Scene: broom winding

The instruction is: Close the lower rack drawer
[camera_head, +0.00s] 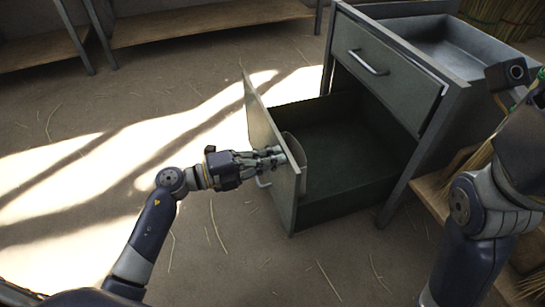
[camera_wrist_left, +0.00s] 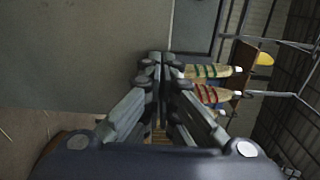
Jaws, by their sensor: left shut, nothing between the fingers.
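The lower rack drawer (camera_head: 345,148) is pulled out of the grey metal rack and looks empty. Its upright front panel (camera_head: 262,125) faces left, with a pale handle (camera_head: 263,183) low on its outer side. My left gripper (camera_head: 280,156) is shut and empty at the outer face of this panel, just above the handle. I cannot tell whether the fingertips touch the panel. In the left wrist view the shut fingers (camera_wrist_left: 160,62) point away from the camera, beside a flat grey surface. My right arm shows at the right edge; its fingers are not visible.
The upper drawer (camera_head: 385,75) above is shut, with a bar handle (camera_head: 369,63). A metal tray (camera_head: 440,45) sits on the rack's top. Bound broom heads (camera_wrist_left: 212,94) show in the left wrist view. The sunlit floor (camera_head: 90,170) left of the drawer is clear except for straws.

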